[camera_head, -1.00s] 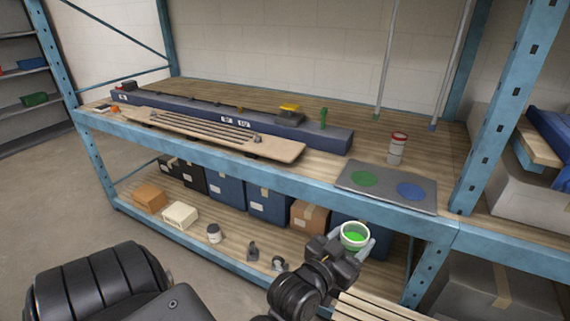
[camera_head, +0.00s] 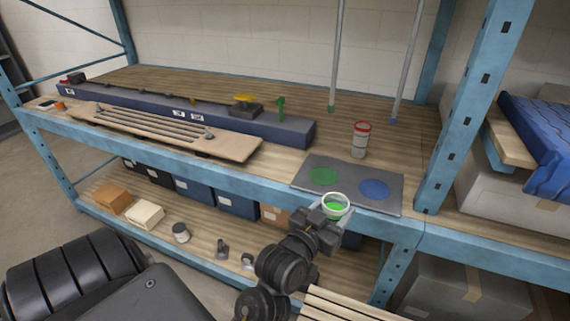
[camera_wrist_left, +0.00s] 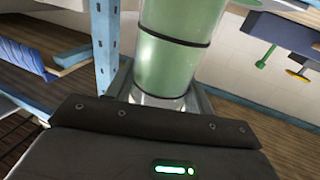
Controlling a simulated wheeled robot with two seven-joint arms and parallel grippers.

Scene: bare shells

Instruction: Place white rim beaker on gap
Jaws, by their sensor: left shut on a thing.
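My left gripper (camera_head: 325,226) is shut on a beaker with a white rim (camera_head: 335,206) and a green inside, held near the shelf's front edge, just in front of the grey mat. In the left wrist view the beaker (camera_wrist_left: 178,55) is pale green with dark bands and stands between the fingers. The grey mat (camera_head: 300,180) lies on the shelf with a green disc (camera_head: 324,176) and a blue disc (camera_head: 374,188), a bare gap between them. A red-rimmed beaker (camera_head: 360,141) stands upright behind the mat. My right gripper is not in view.
A long blue beam (camera_head: 290,130) and a wooden board with rods (camera_head: 235,147) lie on the shelf to the left. A blue rack post (camera_head: 465,120) rises right of the mat. Bare wood shows behind the mat.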

